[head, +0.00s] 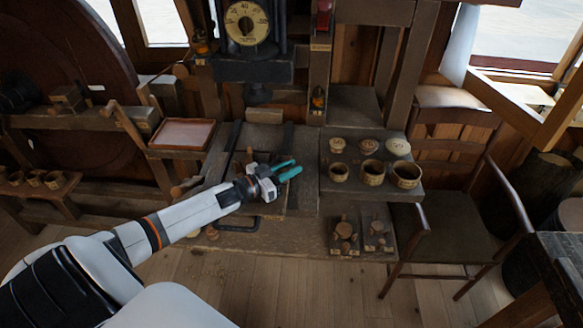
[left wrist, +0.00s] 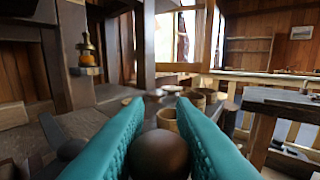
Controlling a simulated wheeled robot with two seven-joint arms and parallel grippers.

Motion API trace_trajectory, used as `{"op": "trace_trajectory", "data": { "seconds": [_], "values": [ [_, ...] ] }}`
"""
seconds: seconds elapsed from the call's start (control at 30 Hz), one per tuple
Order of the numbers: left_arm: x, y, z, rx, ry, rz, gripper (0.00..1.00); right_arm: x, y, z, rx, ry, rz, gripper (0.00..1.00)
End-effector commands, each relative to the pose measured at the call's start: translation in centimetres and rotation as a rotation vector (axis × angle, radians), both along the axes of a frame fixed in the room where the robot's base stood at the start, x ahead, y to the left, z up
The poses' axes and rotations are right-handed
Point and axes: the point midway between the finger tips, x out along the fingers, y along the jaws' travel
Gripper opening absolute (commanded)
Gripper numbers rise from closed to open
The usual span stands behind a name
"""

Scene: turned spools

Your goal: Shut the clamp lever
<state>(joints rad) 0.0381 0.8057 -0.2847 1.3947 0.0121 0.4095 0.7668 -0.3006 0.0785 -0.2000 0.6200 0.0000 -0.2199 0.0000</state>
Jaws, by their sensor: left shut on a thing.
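My left gripper (head: 287,169) reaches over the dark wooden bench (head: 300,232) from the left in the head view. Its teal fingers point to the right. In the left wrist view the fingers (left wrist: 158,108) stand on either side of a dark brown round knob (left wrist: 160,155), and the gripper is shut on it. I take the knob for the end of the clamp lever; the lever's shaft is hidden, so its angle cannot be told. In the head view the knob is too small or covered to make out. My right gripper is not in view.
Several turned wooden pieces, including a cup (head: 373,173), stand on a raised board (head: 328,190) right of the gripper. Small wooden parts (head: 344,231) lie in front of it. A dial (head: 247,22) hangs above. A shallow tray (head: 183,134) is at left, a chair (head: 445,235) at right.

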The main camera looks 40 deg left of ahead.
Motion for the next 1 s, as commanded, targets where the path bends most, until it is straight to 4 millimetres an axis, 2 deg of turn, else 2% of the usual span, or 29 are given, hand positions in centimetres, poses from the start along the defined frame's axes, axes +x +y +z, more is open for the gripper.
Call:
{"op": "trace_trajectory", "data": {
  "seconds": [0.37, 0.4, 0.5, 0.83, 1.0],
  "values": [
    [-0.3, -0.2, -0.5, -0.001, 0.01, -0.003, 0.0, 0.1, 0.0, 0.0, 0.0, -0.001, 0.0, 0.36],
    [-0.3, -0.2, -0.6, -0.001, 0.01, -0.003, 0.28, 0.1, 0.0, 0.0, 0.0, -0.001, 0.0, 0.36],
    [-0.2, -0.2, -0.5, -0.001, 0.009, -0.003, 0.44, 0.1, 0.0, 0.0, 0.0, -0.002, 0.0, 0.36],
    [-0.1, -0.1, 0.1, 0.0, 0.003, -0.002, 0.44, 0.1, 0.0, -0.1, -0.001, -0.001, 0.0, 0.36],
    [-0.2, -0.1, 2.2, 0.004, 0.001, -0.005, 0.44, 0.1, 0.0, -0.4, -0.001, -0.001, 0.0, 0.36]
  ]
}}
